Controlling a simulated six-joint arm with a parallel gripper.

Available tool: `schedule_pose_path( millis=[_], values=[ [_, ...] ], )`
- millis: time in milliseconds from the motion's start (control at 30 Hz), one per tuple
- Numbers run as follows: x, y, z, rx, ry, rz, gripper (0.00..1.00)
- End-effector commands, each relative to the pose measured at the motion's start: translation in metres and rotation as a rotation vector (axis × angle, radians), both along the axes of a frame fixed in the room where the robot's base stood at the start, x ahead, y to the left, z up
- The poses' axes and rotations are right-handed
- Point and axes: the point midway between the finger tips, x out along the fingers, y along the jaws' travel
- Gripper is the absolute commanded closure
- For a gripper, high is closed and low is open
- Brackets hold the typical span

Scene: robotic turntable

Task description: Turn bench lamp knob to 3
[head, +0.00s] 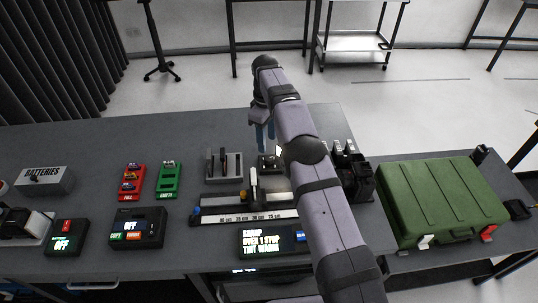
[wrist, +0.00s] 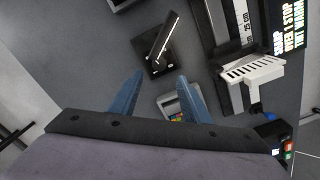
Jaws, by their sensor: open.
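My gripper (head: 264,146) is over the middle of the table, its blue fingers pointing down. In the wrist view the fingers (wrist: 160,76) are apart with nothing between their tips. A small black square base with an upright tilted arm (wrist: 160,48) lies just beyond the tips. In the head view a small dark box (head: 268,163) sits below the fingers, partly hidden by my arm. I cannot tell for certain which part is the bench lamp knob, and no number 3 is readable. A small pale device with coloured marks (wrist: 178,106) shows partly behind the right finger.
A rail with a centimetre scale (head: 235,217) and a screen reading "OVER 1 STOP" (head: 262,243) stand nearer. A grey slotted stand (head: 223,169) is left of my gripper. Red (head: 131,183) and green (head: 168,181) holders lie farther left; a green case (head: 440,200) is right.

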Motion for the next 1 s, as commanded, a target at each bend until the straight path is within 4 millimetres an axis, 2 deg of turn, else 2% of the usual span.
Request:
schedule_pose_path(
  millis=[200,467,1000],
  values=[
    [0.000,-0.007,-0.006,0.011,0.010,0.107,0.57],
    [-0.001,-0.007,-0.012,0.011,0.012,0.114,0.57],
    [-0.001,-0.007,-0.071,0.011,0.012,0.112,0.57]
  ],
)
